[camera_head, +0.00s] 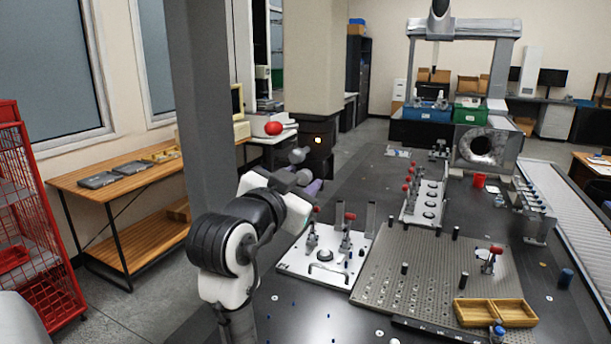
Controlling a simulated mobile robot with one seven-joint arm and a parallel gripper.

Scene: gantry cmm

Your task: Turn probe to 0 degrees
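No part that I can name for sure as the probe shows in the head view. A grey gantry (466,28) spans the far end of the long dark table, with a dark rounded head at its top middle that is cut off by the picture's top edge. My white and black arm stands at the left centre. Small grey rounded parts and a purple piece show at its far end, around my gripper (306,174). The fingers are too small and too covered by my arm to tell open from shut. I see nothing clearly held.
A perforated plate (385,277) and a white clamp plate (300,262) lie on the table (300,310). A wooden tray (478,312) sits at the near right. A grey pillar (200,90) rises behind my arm. A red wire rack (28,240) and wooden bench (125,176) stand left.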

